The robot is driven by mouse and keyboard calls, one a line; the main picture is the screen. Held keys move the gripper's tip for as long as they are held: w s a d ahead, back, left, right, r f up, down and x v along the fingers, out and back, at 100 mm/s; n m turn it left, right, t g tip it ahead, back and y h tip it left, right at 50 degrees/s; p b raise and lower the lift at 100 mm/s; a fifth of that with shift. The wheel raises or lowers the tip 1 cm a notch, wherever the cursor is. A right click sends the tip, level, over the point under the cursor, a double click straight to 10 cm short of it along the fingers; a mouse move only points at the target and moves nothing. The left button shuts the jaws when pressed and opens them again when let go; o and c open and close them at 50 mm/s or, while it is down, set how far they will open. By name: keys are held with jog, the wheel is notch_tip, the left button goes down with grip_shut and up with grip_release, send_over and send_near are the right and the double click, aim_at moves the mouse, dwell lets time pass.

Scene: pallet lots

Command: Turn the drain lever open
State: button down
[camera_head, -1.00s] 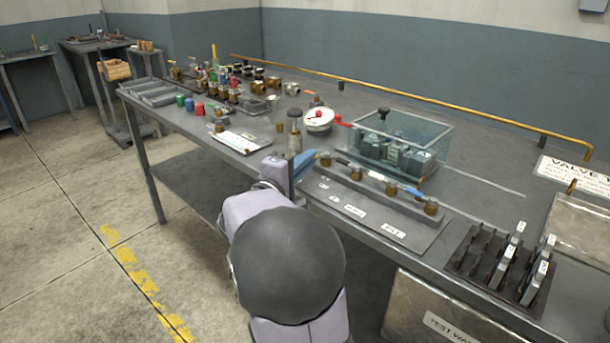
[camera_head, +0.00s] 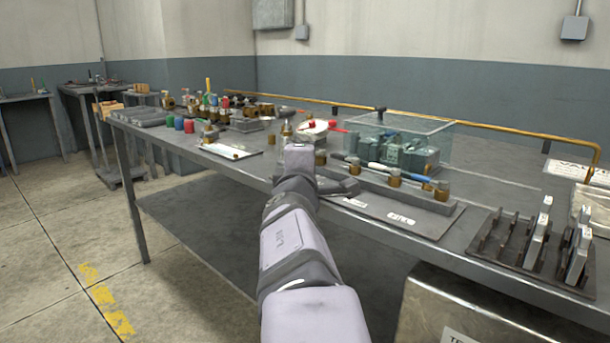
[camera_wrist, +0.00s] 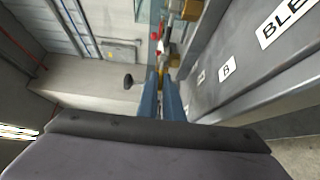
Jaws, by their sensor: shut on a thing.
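My gripper (camera_wrist: 161,88) shows in the wrist view as two blue fingers, closed on a small brass-yellow piece at the valve row. It appears to be the drain lever (camera_wrist: 161,76), mostly hidden between the fingertips. Brass valves with a white lever and a blue lever (camera_head: 380,168) show along the block. In the wrist view a brass valve body (camera_wrist: 191,9) and a red part (camera_wrist: 160,45) lie beyond the fingertips.
A clear case (camera_head: 398,140) with a dark knob stands behind the valve row. A rack of plates (camera_head: 530,250) stands at the right. A brass pipe (camera_head: 480,130) runs along the bench's back. A white sheet lies at left.

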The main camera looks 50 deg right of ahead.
dwell(0.6)
jog(key=c, duration=2.2)
grip_release()
jog(key=shift+r, duration=0.1)
